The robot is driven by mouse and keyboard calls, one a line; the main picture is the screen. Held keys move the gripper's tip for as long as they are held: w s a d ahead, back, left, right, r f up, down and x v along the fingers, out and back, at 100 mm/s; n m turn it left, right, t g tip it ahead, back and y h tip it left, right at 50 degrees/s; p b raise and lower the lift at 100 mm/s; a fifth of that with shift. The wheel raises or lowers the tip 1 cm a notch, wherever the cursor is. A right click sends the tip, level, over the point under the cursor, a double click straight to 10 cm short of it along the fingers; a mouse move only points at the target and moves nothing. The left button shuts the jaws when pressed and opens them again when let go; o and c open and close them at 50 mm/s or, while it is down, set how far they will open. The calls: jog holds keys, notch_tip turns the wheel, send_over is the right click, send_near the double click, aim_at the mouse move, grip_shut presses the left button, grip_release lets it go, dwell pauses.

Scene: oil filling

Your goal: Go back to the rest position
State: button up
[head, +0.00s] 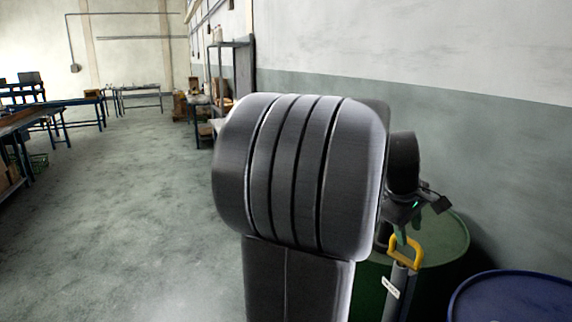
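My own arm fills the middle of the head view and hides part of what stands behind it. My gripper (401,236) shows small and dark to the right of the arm, with greenish fingers pointing down. Its fingertips are at or just behind a yellow handle (407,251) on top of a grey pump tube. I cannot tell whether they touch the handle or whether they are open. The tube (394,296) carries a white label and stands at a green drum (447,240), whose left part is hidden.
A blue drum (512,302) stands at the lower right. A wall (480,120) runs close behind the drums. Shelves (243,75) stand along the wall behind my arm. Workbenches (70,103) are at the far left. The concrete floor (130,210) on the left is clear.

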jog(key=shift+f, duration=0.25)
jog(key=v, duration=1.2)
jog(key=b+x, duration=0.1)
jog(key=x, duration=1.3)
notch_tip(320, 180, up, 24)
jog(key=p, duration=1.6)
jog(key=shift+s+a+p, duration=0.2)
jog(key=shift+a+p, duration=0.1)
jog(key=shift+p, duration=0.05)
jog(key=shift+r, duration=0.1)
